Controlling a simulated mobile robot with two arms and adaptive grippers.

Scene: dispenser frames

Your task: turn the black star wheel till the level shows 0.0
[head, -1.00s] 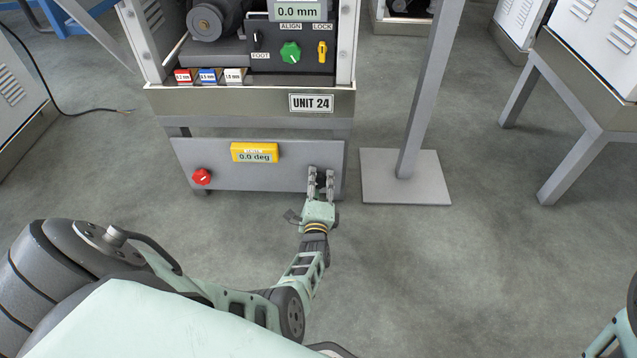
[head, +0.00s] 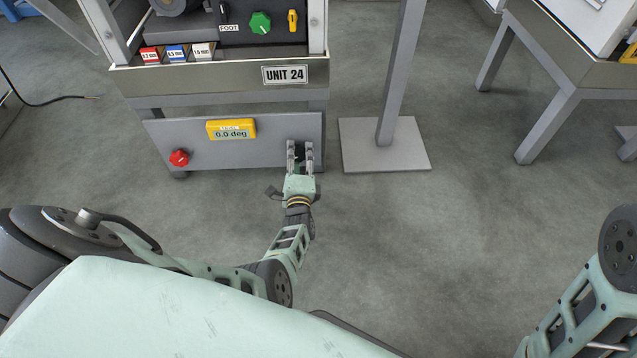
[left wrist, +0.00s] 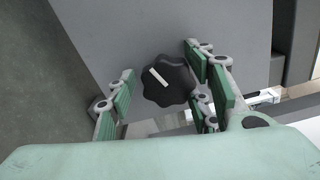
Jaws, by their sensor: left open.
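The black star wheel (left wrist: 168,88), with a white mark on its face, is in the left wrist view on a grey panel. My left gripper (head: 300,149) is open at the right end of that panel, its fingers on either side of the wheel. In the left wrist view my left gripper (left wrist: 158,74) shows a gap between the left finger and the wheel; the right finger looks close to it, and I cannot tell if they touch. The yellow level (head: 231,130) appears to read 0.0 deg.
A red knob (head: 179,158) is at the panel's left end. The UNIT 24 frame (head: 220,83) stands above, with a green knob (head: 260,22) and a yellow lever (head: 293,20). A grey post on a floor plate (head: 384,155) stands to the right. The floor in front is clear.

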